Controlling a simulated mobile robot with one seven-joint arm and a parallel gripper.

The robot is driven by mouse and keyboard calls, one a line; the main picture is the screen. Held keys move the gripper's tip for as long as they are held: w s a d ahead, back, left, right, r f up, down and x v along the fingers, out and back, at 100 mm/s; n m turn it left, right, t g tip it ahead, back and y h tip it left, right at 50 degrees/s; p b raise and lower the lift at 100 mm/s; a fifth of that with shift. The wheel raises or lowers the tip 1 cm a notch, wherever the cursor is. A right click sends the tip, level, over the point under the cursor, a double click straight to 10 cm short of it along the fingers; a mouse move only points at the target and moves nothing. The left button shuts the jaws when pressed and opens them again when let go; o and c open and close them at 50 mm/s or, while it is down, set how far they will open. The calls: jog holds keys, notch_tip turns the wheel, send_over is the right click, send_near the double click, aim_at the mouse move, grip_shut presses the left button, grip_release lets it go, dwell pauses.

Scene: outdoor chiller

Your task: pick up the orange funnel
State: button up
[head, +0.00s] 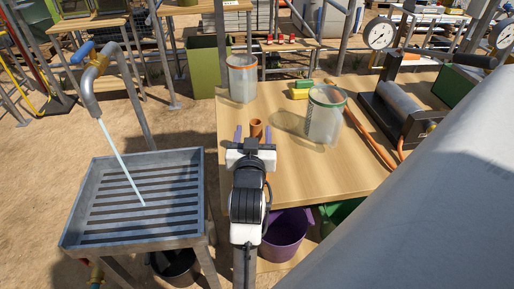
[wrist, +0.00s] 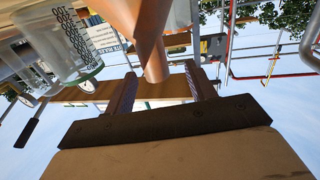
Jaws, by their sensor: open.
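The orange funnel (head: 256,128) shows at the left part of the wooden table, just beyond my gripper. In the wrist view the funnel (wrist: 138,14) is large at the top centre, its narrow spout reaching toward the gap between the fingers. My gripper (head: 254,134) is open, with one purple-grey finger on each side of the funnel. In the wrist view my gripper (wrist: 160,85) has visible gaps between both fingers and the spout. The funnel's base is hidden behind my gripper in the head view.
A clear container with an orange rim (head: 242,80) stands behind the funnel. A green-rimmed one (head: 325,117) stands to the right. An orange hose (head: 365,135) crosses the table toward a roller machine (head: 400,105). A metal sink (head: 75,225) with running water is left.

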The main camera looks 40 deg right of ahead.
aim_at(257, 120)
jog(key=x, duration=0.1)
jog(key=p+x, duration=0.1)
jog(key=x, duration=0.1)
jog(key=p+x, duration=0.1)
jog(key=shift+d+r, duration=0.15)
jog(key=shift+d, duration=0.4)
jog(key=shift+w+d, duration=0.3)
jog(key=shift+w, duration=0.2)
grip_shut()
notch_tip(257, 120, up, 20)
jog(key=b, duration=0.1)
